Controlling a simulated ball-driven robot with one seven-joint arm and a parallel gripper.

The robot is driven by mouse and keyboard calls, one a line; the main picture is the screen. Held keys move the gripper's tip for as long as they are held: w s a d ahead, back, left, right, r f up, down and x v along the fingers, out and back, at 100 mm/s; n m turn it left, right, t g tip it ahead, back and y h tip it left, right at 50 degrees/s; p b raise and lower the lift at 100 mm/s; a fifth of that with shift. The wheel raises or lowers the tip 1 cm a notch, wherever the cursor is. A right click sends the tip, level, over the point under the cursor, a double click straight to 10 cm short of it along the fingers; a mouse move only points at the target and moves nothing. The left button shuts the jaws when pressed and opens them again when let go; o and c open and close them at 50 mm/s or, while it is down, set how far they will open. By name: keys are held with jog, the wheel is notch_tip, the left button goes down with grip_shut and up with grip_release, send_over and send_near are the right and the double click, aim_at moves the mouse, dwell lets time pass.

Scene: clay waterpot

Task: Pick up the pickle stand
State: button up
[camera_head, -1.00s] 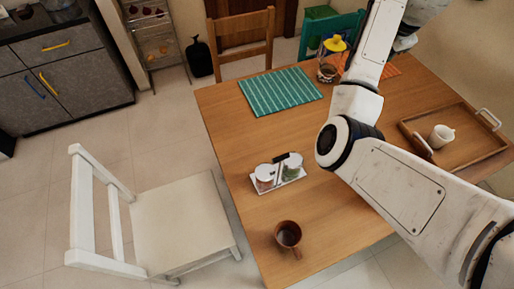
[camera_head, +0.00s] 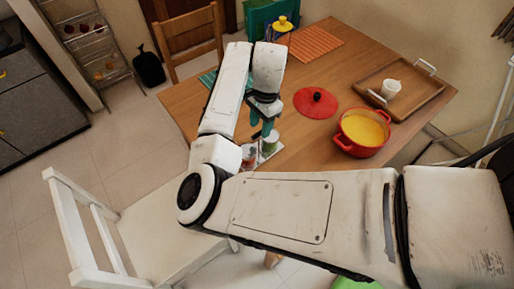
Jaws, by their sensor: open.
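The pickle stand (camera_head: 268,156) is a pale tray with small lidded jars and a handle, on the wooden table near its left edge. My arm hides part of it. One reddish jar (camera_head: 249,157) and one greenish jar (camera_head: 270,142) show on it. My gripper (camera_head: 263,131) points down right over the stand, its dark fingers at about the height of the jars. The fingers are open. Whether they touch the handle cannot be told.
On the table (camera_head: 330,75) are a red pot of yellow food (camera_head: 363,130), a red lid (camera_head: 316,102), a wooden tray (camera_head: 425,85) with a white cup (camera_head: 391,89), and an orange mat (camera_head: 316,42). A white chair (camera_head: 90,235) stands at the left.

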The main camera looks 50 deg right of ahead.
aim_at(260, 132)
jog(key=shift+a+f+p, duration=0.15)
jog(key=shift+f+p, duration=0.15)
jog(key=shift+f, duration=1.3)
jog(key=shift+a+f+p, duration=0.15)
jog(key=shift+f+p, duration=0.1)
jog(key=shift+f, duration=1.35)
grip_shut()
